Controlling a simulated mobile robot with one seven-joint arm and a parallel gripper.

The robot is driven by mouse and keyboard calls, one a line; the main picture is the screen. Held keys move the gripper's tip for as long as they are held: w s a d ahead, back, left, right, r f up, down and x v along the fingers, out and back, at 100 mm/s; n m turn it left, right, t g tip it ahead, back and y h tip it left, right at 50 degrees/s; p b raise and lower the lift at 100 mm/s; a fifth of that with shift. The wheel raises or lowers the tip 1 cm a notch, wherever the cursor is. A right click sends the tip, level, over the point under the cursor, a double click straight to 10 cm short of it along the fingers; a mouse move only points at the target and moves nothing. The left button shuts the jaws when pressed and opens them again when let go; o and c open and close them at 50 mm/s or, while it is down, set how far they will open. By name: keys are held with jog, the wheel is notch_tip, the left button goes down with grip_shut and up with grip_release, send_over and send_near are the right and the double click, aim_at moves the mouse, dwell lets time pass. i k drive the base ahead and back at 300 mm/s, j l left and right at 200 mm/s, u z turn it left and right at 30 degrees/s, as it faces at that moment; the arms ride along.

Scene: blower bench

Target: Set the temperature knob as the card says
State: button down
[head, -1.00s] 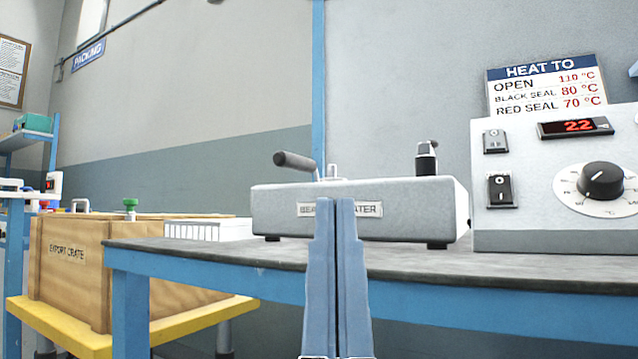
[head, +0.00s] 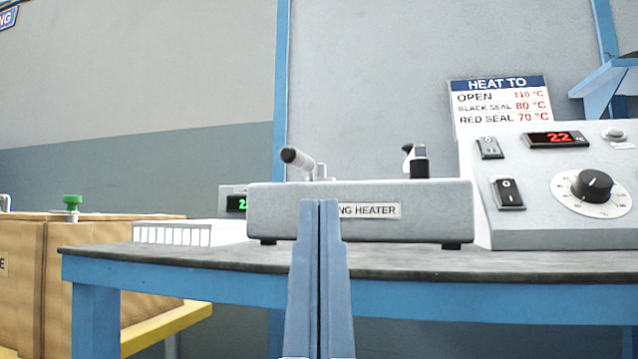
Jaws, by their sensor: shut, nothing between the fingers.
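The temperature knob (head: 592,185) is black with a white pointer line, on a white dial (head: 563,190) on the grey control box (head: 540,228) at the right. The pointer is turned toward the upper right. The red display (head: 555,139) reads 22. The card (head: 500,103) behind the box says HEAT TO: OPEN 110 °C, BLACK SEAL 80 °C, RED SEAL 70 °C. My gripper (head: 319,203) is shut and empty, pointing up in front of the bench edge, well left of the knob. It hides part of the heater's label.
The bearing heater (head: 265,213) stands mid-bench, with a handle (head: 298,158) on top. Two rocker switches (head: 507,193) (head: 488,148) are left of the dial. A wooden crate (head: 75,250) stands at left. The bench's front edge (head: 430,297) lies close.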

aim_at(593, 186)
jog(key=k+l+u, duration=0.15)
jog(key=l, duration=0.25)
jog(key=k+l+u, duration=0.35)
jog(key=k+l, duration=0.2)
jog(key=l, duration=0.2)
